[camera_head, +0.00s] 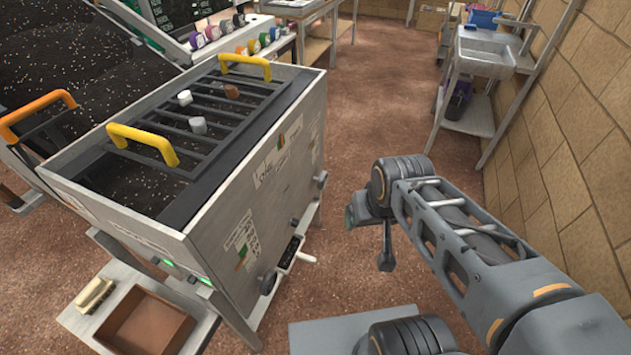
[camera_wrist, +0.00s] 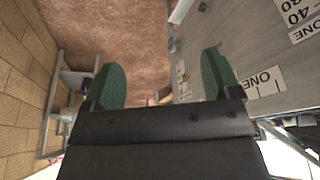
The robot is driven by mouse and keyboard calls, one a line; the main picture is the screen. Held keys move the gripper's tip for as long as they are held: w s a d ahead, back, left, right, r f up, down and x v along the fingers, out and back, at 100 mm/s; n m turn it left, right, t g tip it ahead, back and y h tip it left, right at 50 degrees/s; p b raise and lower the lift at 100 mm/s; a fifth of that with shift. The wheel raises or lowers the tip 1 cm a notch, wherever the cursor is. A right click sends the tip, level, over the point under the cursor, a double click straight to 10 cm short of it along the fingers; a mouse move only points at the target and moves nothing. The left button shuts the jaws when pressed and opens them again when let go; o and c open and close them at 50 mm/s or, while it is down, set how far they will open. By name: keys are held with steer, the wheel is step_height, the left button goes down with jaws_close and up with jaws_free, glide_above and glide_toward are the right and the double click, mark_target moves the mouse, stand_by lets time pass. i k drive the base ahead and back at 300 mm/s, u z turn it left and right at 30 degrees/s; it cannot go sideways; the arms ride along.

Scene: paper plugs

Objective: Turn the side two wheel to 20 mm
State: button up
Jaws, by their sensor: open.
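A grey box machine (camera_head: 255,190) with a barred black top stands left of centre in the head view. On its right side are a dark round knob (camera_head: 268,283) low down, another dark knob (camera_head: 321,178) near the far corner, and a small black panel (camera_head: 290,252) with a white handle (camera_head: 305,257). I cannot read which is the side two wheel. My gripper (camera_wrist: 163,82) is open and empty, its green fingers wide apart. In the wrist view, the grey side panel (camera_wrist: 240,45) right of the fingers carries a "ONE" label (camera_wrist: 264,82) and scale numbers; no wheel shows there.
A brown tray (camera_head: 145,322) sits on a low shelf at the front left. A metal sink stand (camera_head: 485,55) is against the brick wall at the back right.

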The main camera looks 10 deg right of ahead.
mark_target(322, 179)
steer(key=z, duration=0.05)
steer(key=k, duration=0.45)
steer(key=z, duration=0.15)
steer(key=i, duration=1.35)
steer(key=u, duration=0.8)
